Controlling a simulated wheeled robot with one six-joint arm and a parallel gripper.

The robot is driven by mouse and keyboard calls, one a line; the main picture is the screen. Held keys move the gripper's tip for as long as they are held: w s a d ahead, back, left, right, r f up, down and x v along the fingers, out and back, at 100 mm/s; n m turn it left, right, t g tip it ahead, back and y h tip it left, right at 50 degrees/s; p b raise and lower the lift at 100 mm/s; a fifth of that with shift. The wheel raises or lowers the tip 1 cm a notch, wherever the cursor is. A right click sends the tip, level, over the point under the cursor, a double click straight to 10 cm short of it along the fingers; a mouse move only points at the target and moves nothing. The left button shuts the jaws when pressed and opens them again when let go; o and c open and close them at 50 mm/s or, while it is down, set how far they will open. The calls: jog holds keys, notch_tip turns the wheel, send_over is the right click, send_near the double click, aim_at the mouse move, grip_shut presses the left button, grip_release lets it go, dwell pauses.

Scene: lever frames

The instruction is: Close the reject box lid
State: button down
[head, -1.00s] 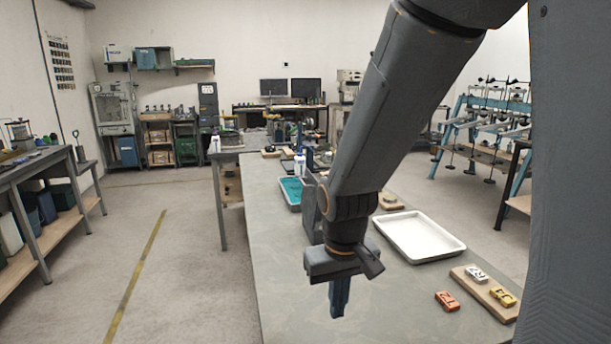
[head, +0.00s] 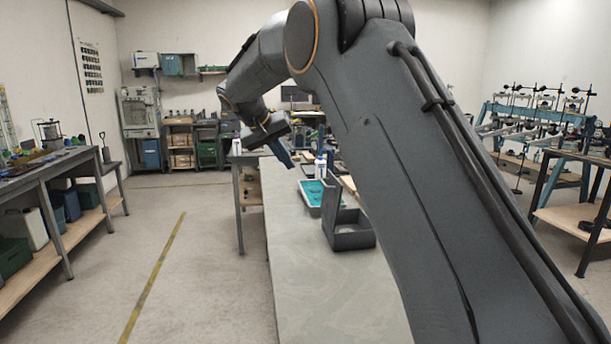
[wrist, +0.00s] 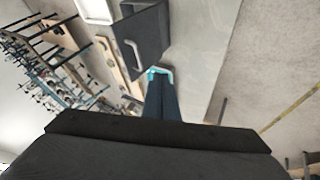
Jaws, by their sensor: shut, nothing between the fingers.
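The reject box (head: 354,239) is a dark grey box on the bench, right of and below my gripper in the head view.
A tray with teal contents (head: 312,196) lies just beyond the box, and bottles stand further back. My arm covers the right side of the bench in the head view. The near bench top (head: 310,285) is bare. A white tray (wrist: 94,10) shows in the wrist view.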

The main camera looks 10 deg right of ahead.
jog(key=w+d+f+p, duration=0.3)
jog(key=d+f+p, duration=0.1)
jog(key=d+f, duration=0.3)
jog(key=shift+w+d+f+p, duration=0.15)
jog(key=shift+w+d+p, duration=0.2)
jog(key=shift+d, duration=0.5)
jog(key=shift+s, duration=0.1)
